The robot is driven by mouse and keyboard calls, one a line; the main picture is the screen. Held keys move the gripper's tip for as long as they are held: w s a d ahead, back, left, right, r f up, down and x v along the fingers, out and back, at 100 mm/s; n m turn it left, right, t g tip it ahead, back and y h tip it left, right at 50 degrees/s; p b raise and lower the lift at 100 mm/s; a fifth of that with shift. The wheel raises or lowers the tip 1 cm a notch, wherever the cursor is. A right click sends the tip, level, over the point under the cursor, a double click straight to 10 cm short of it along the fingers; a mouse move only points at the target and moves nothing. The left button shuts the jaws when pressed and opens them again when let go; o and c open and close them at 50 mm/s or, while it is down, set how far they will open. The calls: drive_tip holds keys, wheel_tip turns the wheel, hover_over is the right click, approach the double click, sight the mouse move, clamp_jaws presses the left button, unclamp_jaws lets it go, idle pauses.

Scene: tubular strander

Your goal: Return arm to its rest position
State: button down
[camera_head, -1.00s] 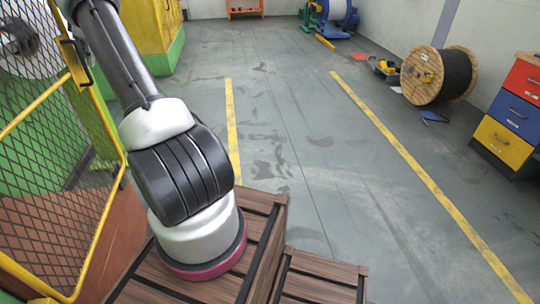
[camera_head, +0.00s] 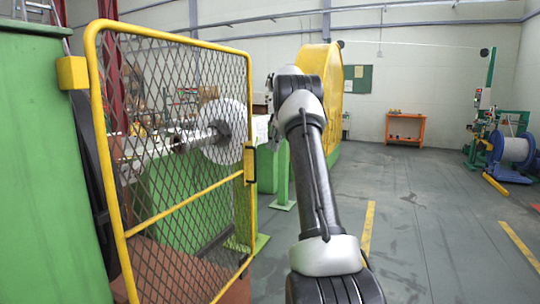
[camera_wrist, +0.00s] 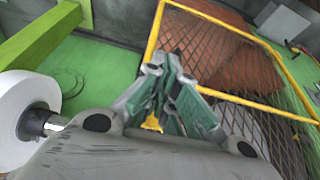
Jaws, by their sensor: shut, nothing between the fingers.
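My gripper (camera_wrist: 168,88) shows in the wrist view with its fingers together and nothing between them. It is in front of the yellow-framed mesh gate (camera_wrist: 157,30), with green floor or panel behind it; whether it touches the gate cannot be told. In the head view my arm rises at the centre and bends at the top beside the yellow guard. The gripper itself is hidden there.
The mesh gate (camera_head: 168,230) stands left of my arm in the head view. Behind it is a white reel (camera_head: 224,131) on a shaft. A yellow guard (camera_head: 325,75) stands behind the arm. An orange table (camera_head: 405,125) and blue reel machine (camera_head: 512,150) are farther back. The floor at right is open.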

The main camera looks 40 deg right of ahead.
drive_tip(key=s+a+f+m+g, duration=0.1)
drive_tip(key=s+a+f+m, duration=0.1)
drive_tip(key=s+f+m, duration=0.45)
drive_tip(key=s+a+r+t+h, duration=0.1)
drive_tip(key=s+a+r, duration=0.1)
drive_tip(key=s+a, duration=1.2)
drive_tip(key=s+a+r+h, duration=0.1)
drive_tip(key=s+a+r, duration=0.1)
drive_tip(key=s+a, duration=1.2)
drive_tip(key=s, duration=0.7)
drive_tip(key=shift+s+a+r+n+t, duration=0.2)
drive_tip(key=shift+s+a+n+t, duration=0.1)
drive_tip(key=shift+n+t, duration=0.1)
